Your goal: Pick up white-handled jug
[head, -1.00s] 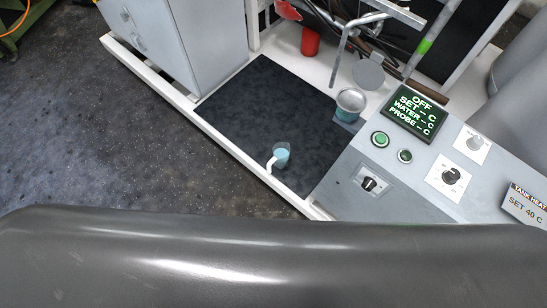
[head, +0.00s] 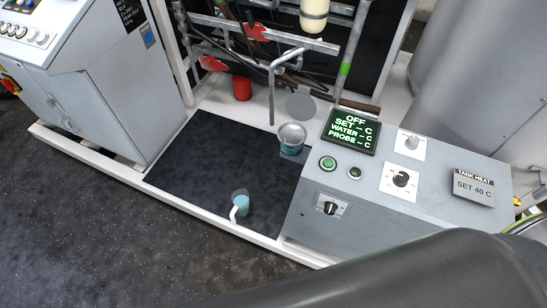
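The white-handled jug (head: 241,202) is small and pale blue. It stands on the dark mat (head: 190,165), near the mat's front edge and left of the grey control box. Its white handle (head: 234,213) points toward the front left. Neither of my grippers shows in the head view, so I cannot see whether they are open or shut. Nothing is seen touching the jug.
A metal cup with teal contents (head: 291,138) is by the control box (head: 380,205). A red container (head: 242,88) stands behind the mat, under pipes. A grey cabinet (head: 110,110) is at left. A white frame rail (head: 150,186) edges the mat. A large dark rounded shape (head: 430,275) covers the lower right.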

